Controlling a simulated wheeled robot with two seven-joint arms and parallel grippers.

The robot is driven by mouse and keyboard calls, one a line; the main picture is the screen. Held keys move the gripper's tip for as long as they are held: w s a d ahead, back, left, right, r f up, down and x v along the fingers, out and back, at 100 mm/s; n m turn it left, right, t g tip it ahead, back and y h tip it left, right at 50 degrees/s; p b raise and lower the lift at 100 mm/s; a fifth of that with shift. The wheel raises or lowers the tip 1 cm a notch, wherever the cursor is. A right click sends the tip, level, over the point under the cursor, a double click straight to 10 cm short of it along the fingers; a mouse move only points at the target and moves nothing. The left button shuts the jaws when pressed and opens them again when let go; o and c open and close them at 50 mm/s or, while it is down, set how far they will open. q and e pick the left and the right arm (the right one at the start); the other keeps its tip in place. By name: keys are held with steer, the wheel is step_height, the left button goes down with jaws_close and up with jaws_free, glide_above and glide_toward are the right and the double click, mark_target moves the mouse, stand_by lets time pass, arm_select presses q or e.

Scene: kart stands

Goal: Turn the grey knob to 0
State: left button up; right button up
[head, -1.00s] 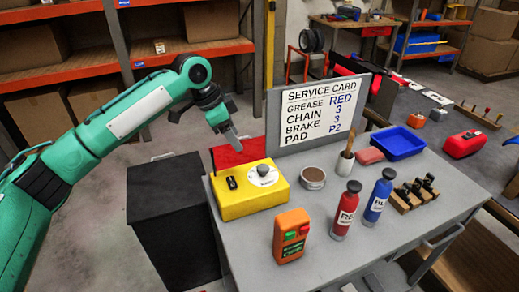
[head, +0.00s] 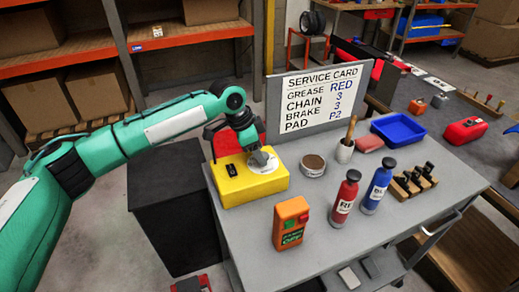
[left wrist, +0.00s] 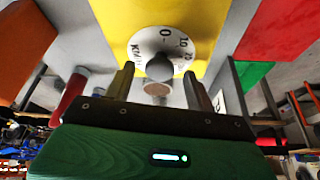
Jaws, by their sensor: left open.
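The yellow box (head: 240,190) stands at the left of the grey table, with a white dial on its top. In the head view my left gripper (head: 264,160) is at the dial and covers most of the knob. In the left wrist view the round grey knob (left wrist: 159,68) sits at the centre of the white dial (left wrist: 147,42), with a 0 and higher numbers printed around it. The two fingers of the left gripper (left wrist: 159,76) are apart, one on each side of the knob. I cannot tell if they touch it. My right gripper is not in view.
A black switch (head: 231,170) sits on the yellow box beside the dial. Near it are an orange button box (head: 290,224), a round tin (head: 312,166), a red bottle (head: 345,196) and a blue bottle (head: 378,190). A service card (head: 318,98) stands behind.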

arm_select(q)
steer(key=shift+d+f, duration=0.1)
steer(key=shift+f, duration=0.2)
steer(key=c, duration=1)
steer(key=shift+o, duration=0.2)
